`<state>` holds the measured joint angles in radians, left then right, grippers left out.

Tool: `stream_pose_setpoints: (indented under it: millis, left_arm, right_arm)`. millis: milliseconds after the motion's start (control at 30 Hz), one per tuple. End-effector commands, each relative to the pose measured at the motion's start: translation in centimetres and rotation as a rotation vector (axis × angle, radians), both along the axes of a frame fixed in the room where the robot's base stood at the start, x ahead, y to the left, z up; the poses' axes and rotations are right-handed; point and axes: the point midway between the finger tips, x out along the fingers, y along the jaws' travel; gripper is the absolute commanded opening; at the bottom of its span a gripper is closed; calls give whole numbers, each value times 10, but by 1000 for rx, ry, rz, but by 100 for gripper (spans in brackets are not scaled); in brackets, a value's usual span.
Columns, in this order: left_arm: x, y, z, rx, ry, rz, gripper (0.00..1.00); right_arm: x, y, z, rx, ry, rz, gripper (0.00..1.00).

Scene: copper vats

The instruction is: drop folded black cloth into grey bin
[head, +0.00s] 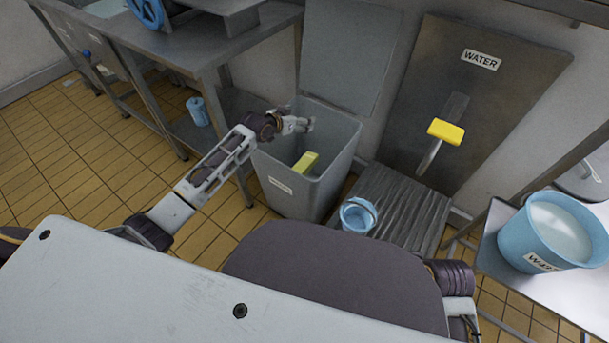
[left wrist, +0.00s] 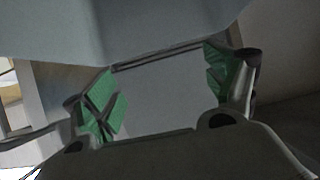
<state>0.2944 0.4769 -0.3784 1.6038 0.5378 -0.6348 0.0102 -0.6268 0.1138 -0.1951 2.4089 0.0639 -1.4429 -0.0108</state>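The grey bin (head: 325,187) stands on the floor against the wall, its lid (head: 347,55) raised behind it. A yellow object (head: 306,163) shows inside it. My left gripper (head: 305,125) is over the bin's opening, near its back left part. In the left wrist view the left gripper (left wrist: 162,90) is open, its green-padded fingers wide apart with only a plain grey surface showing between them. I see no folded black cloth in either view; the bin's floor is mostly hidden. My right gripper is out of view.
A steel table (head: 215,45) stands left of the bin, with a blue container (head: 198,111) on its lower shelf. A small blue bucket (head: 357,214) sits right of the bin, by a yellow-handled water tap (head: 446,131). A large blue bucket (head: 550,233) stands on the right table.

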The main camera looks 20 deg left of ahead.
Motion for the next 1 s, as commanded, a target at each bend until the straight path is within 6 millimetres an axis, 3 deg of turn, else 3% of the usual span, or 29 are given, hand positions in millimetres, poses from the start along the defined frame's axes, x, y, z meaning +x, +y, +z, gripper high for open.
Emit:
stream_pose_setpoints:
  millis: [533, 1000]
  left_arm:
    - [-6, 2, 2, 1, 2, 0, 87]
    - [-38, 14, 21, 2, 2, 0, 87]
  right_arm:
    - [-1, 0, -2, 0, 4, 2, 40]
    - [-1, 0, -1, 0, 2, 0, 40]
